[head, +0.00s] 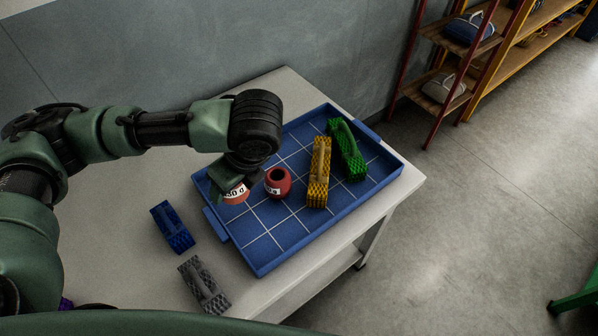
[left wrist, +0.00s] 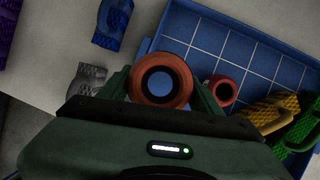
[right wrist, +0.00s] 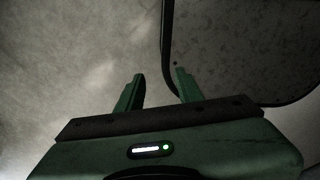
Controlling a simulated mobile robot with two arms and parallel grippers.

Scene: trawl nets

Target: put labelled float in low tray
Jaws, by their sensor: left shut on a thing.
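An orange-red float (head: 236,194) with a white label sits between the fingers of my left gripper (head: 228,182), over the left part of the blue low tray (head: 262,268). The left wrist view shows the float (left wrist: 160,82) end-on, its round hole facing the camera and the gripper fingers on both sides. I cannot tell whether its underside touches the tray floor. A darker red float (head: 278,182) with a white label stands in the tray just right of it. My right gripper (right wrist: 158,88) shows in the right wrist view, its fingers apart and nothing between them.
A yellow (head: 319,172) and a green netted piece (head: 347,150) with handles lie in the tray's right part. A blue (head: 172,227) and a grey one (head: 204,285) lie on the table (head: 130,240) outside it. The tray's front part is clear.

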